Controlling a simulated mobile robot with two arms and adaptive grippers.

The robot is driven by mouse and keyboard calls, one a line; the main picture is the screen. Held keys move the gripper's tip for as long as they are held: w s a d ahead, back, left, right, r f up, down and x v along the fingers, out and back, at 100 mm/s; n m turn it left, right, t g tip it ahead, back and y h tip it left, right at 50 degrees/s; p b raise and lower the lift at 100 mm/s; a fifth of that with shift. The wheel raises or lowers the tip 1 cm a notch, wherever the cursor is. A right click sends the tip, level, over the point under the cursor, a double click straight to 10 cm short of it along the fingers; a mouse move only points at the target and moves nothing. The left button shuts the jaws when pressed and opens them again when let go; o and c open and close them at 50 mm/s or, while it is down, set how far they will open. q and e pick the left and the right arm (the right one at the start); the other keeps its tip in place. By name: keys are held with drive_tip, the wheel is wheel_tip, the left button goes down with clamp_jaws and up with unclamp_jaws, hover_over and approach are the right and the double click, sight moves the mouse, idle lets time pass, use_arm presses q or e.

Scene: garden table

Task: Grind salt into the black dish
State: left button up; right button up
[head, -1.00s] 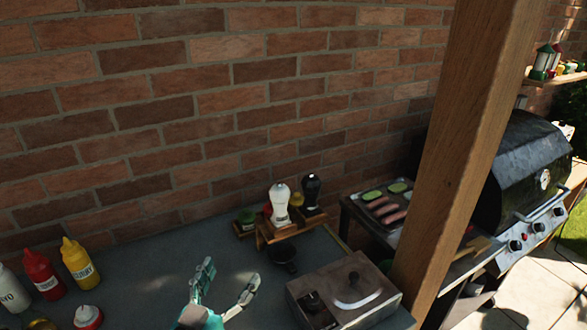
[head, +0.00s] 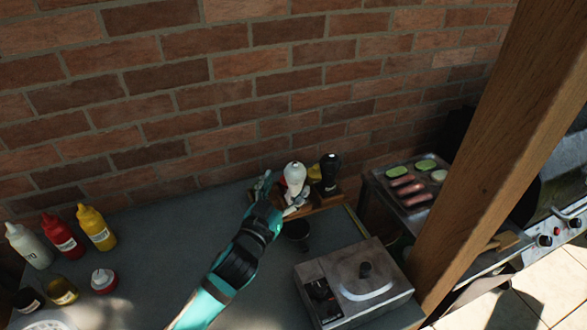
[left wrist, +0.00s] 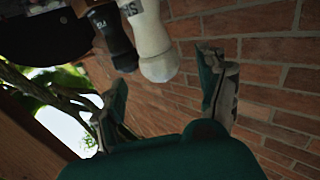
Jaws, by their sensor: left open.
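The white salt grinder (head: 294,176) stands upright on a small wooden rack (head: 322,208) against the brick wall, and the black grinder (head: 330,172) is to its right. The black dish (head: 297,231) sits on the table in front of the rack. My left gripper (head: 280,195) is open, with its fingers at either side of the white grinder's front in the head view. In the left wrist view the white grinder (left wrist: 150,42) and black grinder (left wrist: 113,38) show beyond the open fingers, apart from them. My right gripper is out of view.
A boxy burner unit (head: 352,285) stands right of the dish. Sauce bottles, including a red one (head: 62,237) and a yellow one (head: 96,228), are at the left. A wooden post (head: 490,150) and a grill tray with food (head: 408,185) are at the right. The table's middle is mostly clear.

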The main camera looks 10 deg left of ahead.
sight(290, 180)
use_arm(q)
drive_tip(key=w, duration=0.2)
drive_tip(key=shift+w+d+r+p, duration=0.15)
drive_tip(key=shift+w+d+p, duration=0.15)
drive_tip(key=shift+w, duration=0.1)
drive_tip(key=shift+w+d, duration=0.25)
drive_tip(key=shift+w, duration=0.65)
drive_tip(key=c, duration=0.9)
drive_tip(key=shift+c, duration=1.4)
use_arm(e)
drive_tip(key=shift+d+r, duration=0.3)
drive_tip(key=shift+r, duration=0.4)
use_arm(q)
drive_tip(key=shift+p, duration=0.3)
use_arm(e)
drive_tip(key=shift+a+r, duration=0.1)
